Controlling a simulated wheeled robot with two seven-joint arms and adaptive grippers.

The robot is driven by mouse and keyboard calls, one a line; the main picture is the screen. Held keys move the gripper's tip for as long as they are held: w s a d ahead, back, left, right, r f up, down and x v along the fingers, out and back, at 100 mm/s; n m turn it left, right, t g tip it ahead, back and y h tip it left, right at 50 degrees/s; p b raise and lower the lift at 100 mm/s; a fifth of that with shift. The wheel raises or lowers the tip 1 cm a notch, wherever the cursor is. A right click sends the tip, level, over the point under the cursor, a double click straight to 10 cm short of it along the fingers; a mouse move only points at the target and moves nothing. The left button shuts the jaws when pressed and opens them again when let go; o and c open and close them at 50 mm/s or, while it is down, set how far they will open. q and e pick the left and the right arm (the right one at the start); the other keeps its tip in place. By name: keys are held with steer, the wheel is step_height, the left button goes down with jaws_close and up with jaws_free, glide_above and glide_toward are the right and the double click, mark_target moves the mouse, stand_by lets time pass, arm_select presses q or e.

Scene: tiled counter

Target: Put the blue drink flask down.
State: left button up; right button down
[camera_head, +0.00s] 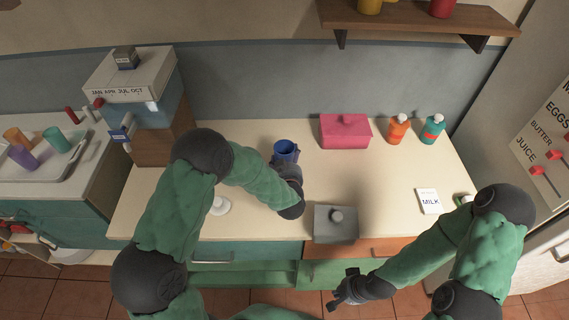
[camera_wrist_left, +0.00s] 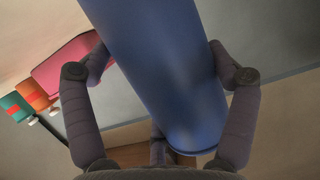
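The blue drink flask (camera_head: 286,150) is upright or nearly so in the head view, over the back middle of the counter. My left gripper (camera_head: 284,168) is at its near side. In the left wrist view the flask (camera_wrist_left: 165,70) fills the space between the two fingers of my left gripper (camera_wrist_left: 160,62), which are closed against its sides. Its rounded end shows low in that view. I cannot tell whether it touches the counter. My right gripper (camera_head: 340,290) is empty, in front of the counter, with its fingers apart.
A pink box (camera_head: 345,132), an orange bottle (camera_head: 397,130) and a teal bottle (camera_head: 431,130) stand at the back right. A grey lidded box (camera_head: 336,225) is near the front edge. A milk card (camera_head: 428,201) lies at right. The counter (camera_head: 380,180) is clear in between.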

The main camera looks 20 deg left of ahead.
arm_select(q)
steer(key=shift+c, duration=1.1)
steer(key=shift+r, duration=0.1)
steer(key=shift+r+p, duration=0.35)
steer(key=shift+r, duration=0.3)
steer(key=s+r+p, duration=0.5)
steer(key=s+r, duration=0.6)
steer(key=s, duration=0.3)
steer(key=shift+d+r, duration=0.25)
